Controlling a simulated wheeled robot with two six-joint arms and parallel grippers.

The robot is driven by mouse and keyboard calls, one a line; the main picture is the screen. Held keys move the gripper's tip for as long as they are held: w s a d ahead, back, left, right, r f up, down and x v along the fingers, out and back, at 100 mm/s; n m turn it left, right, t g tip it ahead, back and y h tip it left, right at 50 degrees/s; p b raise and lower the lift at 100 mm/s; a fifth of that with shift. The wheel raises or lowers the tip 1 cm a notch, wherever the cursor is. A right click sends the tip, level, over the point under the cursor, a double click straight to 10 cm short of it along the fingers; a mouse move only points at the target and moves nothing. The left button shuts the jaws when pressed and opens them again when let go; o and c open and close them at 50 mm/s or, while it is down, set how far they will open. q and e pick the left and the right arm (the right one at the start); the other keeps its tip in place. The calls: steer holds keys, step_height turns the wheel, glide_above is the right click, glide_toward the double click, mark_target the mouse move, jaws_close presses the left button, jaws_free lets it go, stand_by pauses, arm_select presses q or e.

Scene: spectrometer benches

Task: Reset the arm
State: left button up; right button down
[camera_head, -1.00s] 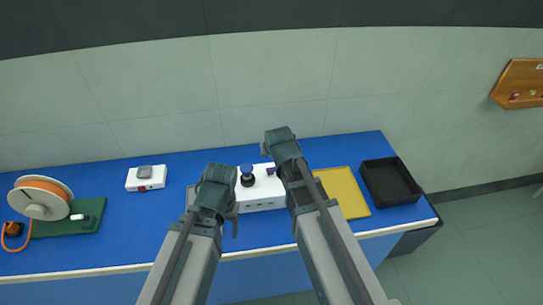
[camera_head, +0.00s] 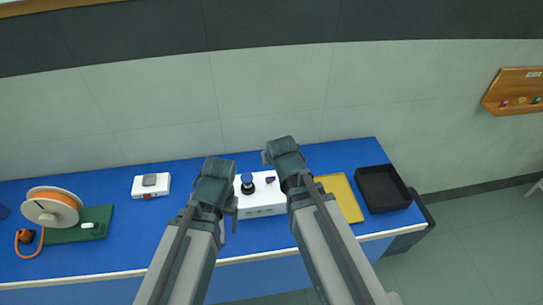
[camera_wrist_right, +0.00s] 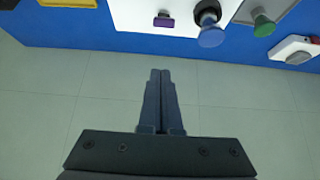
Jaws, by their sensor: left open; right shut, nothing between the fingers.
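My left gripper (camera_head: 232,206) is open and empty, in front of the left end of the white spectrometer box (camera_head: 262,211) in the head view. My right arm reaches up in front of the box's right end, and its fingertips are hard to make out there. In the right wrist view my right gripper (camera_wrist_right: 160,76) is shut with nothing between its fingers. It points towards the bench edge, with floor showing behind it. The box carries a blue-topped knob (camera_head: 247,180) and a small purple piece (camera_head: 270,180). Both also show in the right wrist view, the purple piece (camera_wrist_right: 163,20) above my fingertips.
A yellow tray (camera_head: 342,197) and a black bin (camera_head: 383,188) are at the bench's right end. A white device (camera_head: 151,186) and an orange spool (camera_head: 52,207) on a green base are at left. A green knob (camera_wrist_right: 263,24) shows in the wrist view. Blue bench is clear between device and box.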

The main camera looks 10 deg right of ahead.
arm_select(q)
step_height(320, 180, down, 7)
steer(key=b, duration=0.7)
steer(key=shift+f, duration=0.2)
arm_select(e)
steer(key=s+a+f+n+g, duration=0.2)
steer(key=s+f, duration=0.3)
steer(key=s, duration=0.4)
steer(key=s+a+f+n+g+h, duration=0.1)
steer(key=s+a+f+g, duration=0.2)
steer(key=s, duration=0.6)
step_height(320, 180, down, 4)
steer(key=g, duration=0.2)
steer(key=shift+a+r+n+g, duration=0.25)
steer(key=shift+n+g, duration=0.05)
steer(key=shift+n, duration=0.1)
